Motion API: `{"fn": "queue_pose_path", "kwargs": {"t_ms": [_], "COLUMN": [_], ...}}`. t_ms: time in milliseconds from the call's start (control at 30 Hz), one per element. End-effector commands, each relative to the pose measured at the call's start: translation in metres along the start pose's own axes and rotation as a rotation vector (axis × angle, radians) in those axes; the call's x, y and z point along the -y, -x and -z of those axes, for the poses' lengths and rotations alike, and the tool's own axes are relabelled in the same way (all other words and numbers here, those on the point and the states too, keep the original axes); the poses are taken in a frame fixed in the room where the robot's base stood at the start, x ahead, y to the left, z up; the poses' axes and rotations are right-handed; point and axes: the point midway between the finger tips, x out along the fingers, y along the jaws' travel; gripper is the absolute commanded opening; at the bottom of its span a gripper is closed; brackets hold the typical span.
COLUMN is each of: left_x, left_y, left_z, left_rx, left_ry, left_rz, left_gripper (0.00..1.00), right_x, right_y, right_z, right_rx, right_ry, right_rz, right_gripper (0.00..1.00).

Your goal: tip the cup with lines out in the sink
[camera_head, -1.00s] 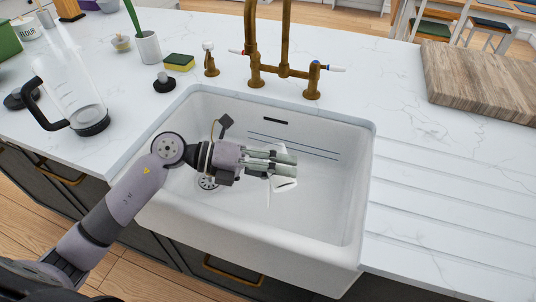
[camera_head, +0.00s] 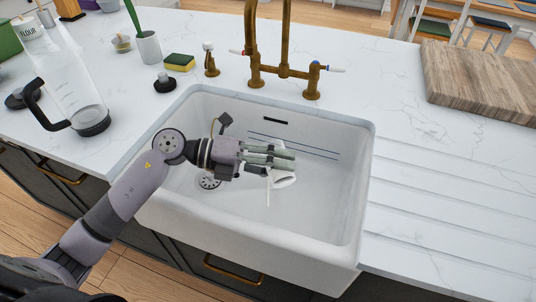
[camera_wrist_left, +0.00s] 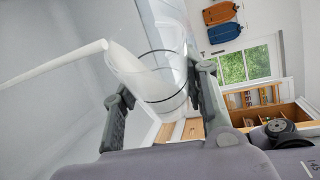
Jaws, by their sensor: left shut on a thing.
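My left gripper (camera_head: 270,158) is shut on the cup with lines (camera_head: 283,180) and holds it above the sink floor, inside the white sink (camera_head: 310,215). Its fingers partly hide the cup in the head view. In the left wrist view the cup (camera_wrist_left: 165,60) is pale and see-through with dark lines around it, between the two fingers (camera_wrist_left: 160,100). A white band (camera_wrist_left: 55,66) reaches from the cup to the left edge there; it looks like a stream, but I cannot be sure. A thin pale streak hangs below the cup in the head view. My right gripper is out of view.
A brass tap (camera_head: 270,70) stands behind the sink. A glass jug (camera_head: 85,105), black stopper (camera_head: 164,82) and sponge (camera_head: 179,62) stand left of it. The drain (camera_head: 208,181) lies at the sink's left. The ribbed counter right of the sink is clear; a wooden board (camera_head: 480,80) lies beyond.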

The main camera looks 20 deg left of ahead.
Motion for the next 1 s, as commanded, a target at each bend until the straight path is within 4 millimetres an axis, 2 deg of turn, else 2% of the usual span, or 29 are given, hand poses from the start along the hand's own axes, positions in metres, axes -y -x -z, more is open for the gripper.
{"fn": "queue_pose_path", "kwargs": {"t_ms": [1000], "left_x": [0.0049], "left_y": [0.0039], "left_z": [-0.0075], "left_rx": [-0.014], "left_ry": [0.103], "left_rz": [0.044], "left_gripper": [0.10], "right_x": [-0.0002], "right_y": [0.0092], "right_z": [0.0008], "right_rx": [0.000], "right_ry": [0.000], "right_rz": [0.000], "right_gripper": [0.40]}}
